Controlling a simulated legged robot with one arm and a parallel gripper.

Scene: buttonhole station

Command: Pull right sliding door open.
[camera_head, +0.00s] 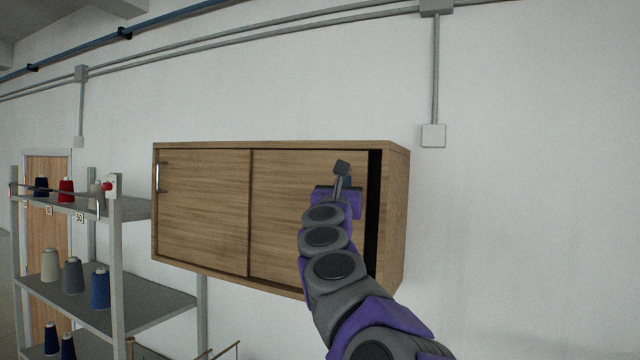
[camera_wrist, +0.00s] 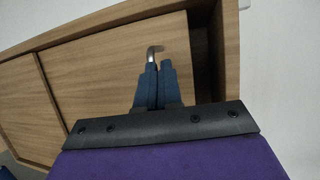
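The wooden wall cabinet (camera_head: 398,205) has two sliding doors. The right sliding door (camera_head: 278,205) stands partly open, shifted left, with a narrow dark gap (camera_head: 374,215) along its right side. In the wrist view the right door (camera_wrist: 105,65) fills the middle, and the gap (camera_wrist: 203,65) shows to its right. A metal handle (camera_wrist: 154,49) is near the door's right edge. My gripper (camera_wrist: 158,68) has its blue fingers close together on the handle, whose bent top shows above the fingertips. In the head view my gripper (camera_head: 346,181) hides the handle.
The left sliding door (camera_head: 203,210) is shut, with its own handle (camera_head: 158,177) at its left edge. A grey shelf rack (camera_head: 118,250) with thread cones stands at the left, close to the cabinet. The wall right of the cabinet is bare except for a white box (camera_head: 433,136).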

